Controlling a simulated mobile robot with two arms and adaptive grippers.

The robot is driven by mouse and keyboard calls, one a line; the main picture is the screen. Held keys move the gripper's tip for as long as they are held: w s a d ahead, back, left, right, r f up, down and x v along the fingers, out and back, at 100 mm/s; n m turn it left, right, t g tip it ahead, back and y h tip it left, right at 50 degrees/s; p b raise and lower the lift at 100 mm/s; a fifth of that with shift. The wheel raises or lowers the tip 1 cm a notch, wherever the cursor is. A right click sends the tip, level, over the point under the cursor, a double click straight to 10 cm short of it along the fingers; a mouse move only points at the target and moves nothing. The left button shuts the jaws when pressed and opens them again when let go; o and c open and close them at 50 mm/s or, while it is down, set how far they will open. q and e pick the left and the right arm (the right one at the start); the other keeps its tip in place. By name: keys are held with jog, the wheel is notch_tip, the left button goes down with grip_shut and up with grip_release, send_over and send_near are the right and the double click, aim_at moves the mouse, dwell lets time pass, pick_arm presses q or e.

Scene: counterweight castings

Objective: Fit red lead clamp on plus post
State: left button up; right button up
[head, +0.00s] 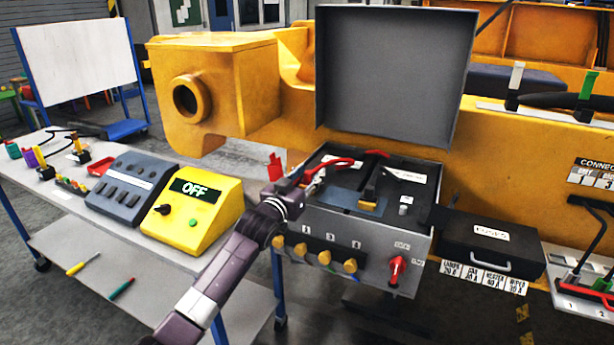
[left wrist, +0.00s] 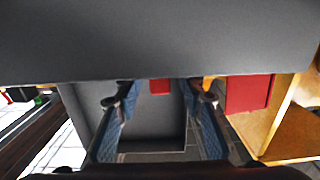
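An open grey battery box (head: 415,225) stands at the middle of the head view, with its lid raised. A red curved piece (head: 336,163), which looks like the red clamp, lies at the box's left rear beside my gripper. My left gripper (head: 308,184) reaches over the box's left edge. In the left wrist view its two blue-padded fingers (left wrist: 161,102) are apart, with no held object visible between them. A small red patch (left wrist: 160,86) shows beyond the fingers, partly hidden by a grey panel. I cannot tell which post is plus. My right gripper is out of view.
The raised lid (head: 395,75) stands behind the box. A red upright piece (head: 275,166) is just left of the gripper. A yellow unit reading OFF (head: 190,215) sits on the left bench. A black case (head: 490,245) stands to the right. A yellow casting (head: 225,90) is behind.

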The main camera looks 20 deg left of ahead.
pick_arm(q)
jog(key=s, duration=1.2)
jog(key=shift+a, duration=0.2)
